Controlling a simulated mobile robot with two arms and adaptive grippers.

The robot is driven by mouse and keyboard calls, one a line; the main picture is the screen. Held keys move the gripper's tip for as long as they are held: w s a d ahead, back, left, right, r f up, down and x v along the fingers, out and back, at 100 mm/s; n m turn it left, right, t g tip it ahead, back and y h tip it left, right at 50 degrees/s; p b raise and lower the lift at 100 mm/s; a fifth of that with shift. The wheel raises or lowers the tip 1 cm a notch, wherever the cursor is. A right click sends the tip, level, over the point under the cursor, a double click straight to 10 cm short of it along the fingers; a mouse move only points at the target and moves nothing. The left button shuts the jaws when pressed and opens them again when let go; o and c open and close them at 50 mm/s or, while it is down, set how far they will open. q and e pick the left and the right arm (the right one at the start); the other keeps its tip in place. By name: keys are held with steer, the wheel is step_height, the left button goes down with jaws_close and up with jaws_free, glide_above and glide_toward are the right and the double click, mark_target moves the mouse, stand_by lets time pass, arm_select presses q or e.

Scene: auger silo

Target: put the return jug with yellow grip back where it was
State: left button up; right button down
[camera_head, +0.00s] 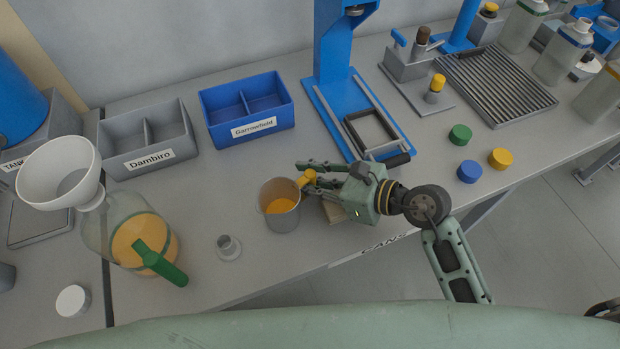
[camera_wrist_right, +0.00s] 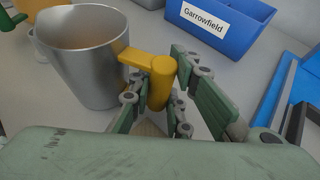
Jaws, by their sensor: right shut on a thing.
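The return jug (camera_head: 279,217) is a grey metal jug with a yellow grip (camera_head: 307,178) on its right side. It stands upright near the table's front edge, with orange content inside. In the wrist view the jug (camera_wrist_right: 85,65) is at the upper left and its yellow grip (camera_wrist_right: 160,82) lies between my fingers. My right gripper (camera_head: 309,179) is shut on that grip, coming from the right. I cannot tell whether the jug's base touches the table. My left gripper is not in view.
A small grey fitting (camera_head: 229,247) and a glass jar (camera_head: 110,225) with green handle and white funnel (camera_head: 60,172) stand left of the jug. Behind are the Dambiro bin (camera_head: 148,140) and the blue Garrowfield bin (camera_head: 247,108). A blue press (camera_head: 340,60) stands behind right.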

steer(key=c, duration=2.1)
jaws_free()
steer(key=shift+f, duration=0.15)
steer(key=o, duration=0.5)
steer(key=shift+r, duration=0.3)
steer(key=b+v, duration=0.1)
steer(key=v, duration=0.9)
steer(key=shift+s+d+b, duration=0.15)
steer(key=shift+d+b, duration=0.15)
steer(key=shift+b, duration=0.05)
steer(key=shift+s+d+r, duration=0.3)
steer(key=shift+s+d, duration=0.05)
steer(key=shift+d, duration=0.1)
